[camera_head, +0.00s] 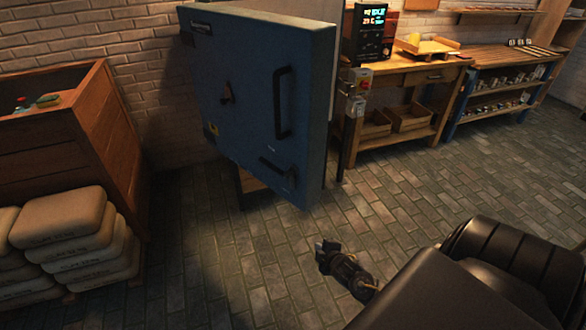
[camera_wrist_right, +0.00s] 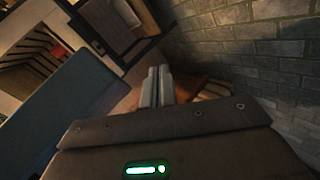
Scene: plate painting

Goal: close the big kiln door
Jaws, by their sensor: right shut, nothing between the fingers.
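The big kiln door (camera_head: 250,130) is a thick blue slab with black handles, in the upper middle of the head view. It looks swung open, its face turned towards me. A long upright black bar handle (camera_head: 277,103) is on its right half. My right gripper (camera_head: 324,246) is shut and empty, in front of the door and below its lower right corner, apart from it. In the right wrist view the shut fingers (camera_wrist_right: 156,86) point up past a blue-grey panel (camera_wrist_right: 70,120) at the left, probably the door. The kiln's body is mostly hidden behind the door in the head view. My left gripper is out of view.
Stacked sacks (camera_head: 65,218) and a wooden bin (camera_head: 75,115) stand at the left. A workbench (camera_head: 410,78) with a lit control box (camera_head: 374,35) is behind the door at the right, beside a shelf unit (camera_head: 500,95). The brick-paved floor before the door is clear.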

